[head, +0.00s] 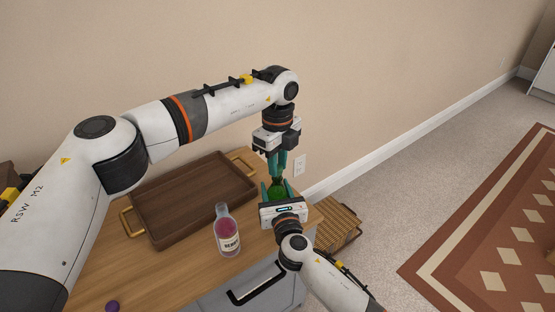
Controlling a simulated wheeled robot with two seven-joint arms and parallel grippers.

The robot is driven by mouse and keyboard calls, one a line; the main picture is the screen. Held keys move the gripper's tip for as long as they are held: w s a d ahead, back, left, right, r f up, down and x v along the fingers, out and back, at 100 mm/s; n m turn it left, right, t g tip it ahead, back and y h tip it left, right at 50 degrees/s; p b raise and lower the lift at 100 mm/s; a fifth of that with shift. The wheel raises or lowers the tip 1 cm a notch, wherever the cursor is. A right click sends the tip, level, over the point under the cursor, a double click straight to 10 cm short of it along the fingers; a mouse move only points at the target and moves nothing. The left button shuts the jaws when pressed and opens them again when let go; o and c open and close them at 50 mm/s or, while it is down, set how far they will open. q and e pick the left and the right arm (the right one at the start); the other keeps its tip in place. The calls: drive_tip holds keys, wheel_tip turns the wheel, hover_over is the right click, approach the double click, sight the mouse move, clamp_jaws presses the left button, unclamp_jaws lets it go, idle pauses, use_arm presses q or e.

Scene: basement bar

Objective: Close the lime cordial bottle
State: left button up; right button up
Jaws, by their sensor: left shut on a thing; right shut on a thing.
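The lime cordial bottle (277,191) is green and upright above the right end of the cabinet top. My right gripper (278,190) reaches in from the front and is shut on the bottle's body. My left gripper (277,172) points straight down from above, directly over the bottle's neck. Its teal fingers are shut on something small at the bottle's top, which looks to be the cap. The fingers hide the cap and neck, so I cannot tell how the cap sits on the neck. The bottle's lower part is hidden behind my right gripper.
A bottle of pink liquid with a white label (228,232) stands left of my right gripper. A brown tray with gold handles (190,198) lies behind it. A small purple object (112,306) is at the front left.

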use_arm(q)
drive_tip(key=o, duration=1)
wheel_tip(320, 180, up, 12)
drive_tip(key=shift+f, duration=0.1)
use_arm(e)
drive_tip(key=o, duration=1.5)
drive_tip(key=shift+c, duration=0.2)
drive_tip(key=shift+s, duration=0.1)
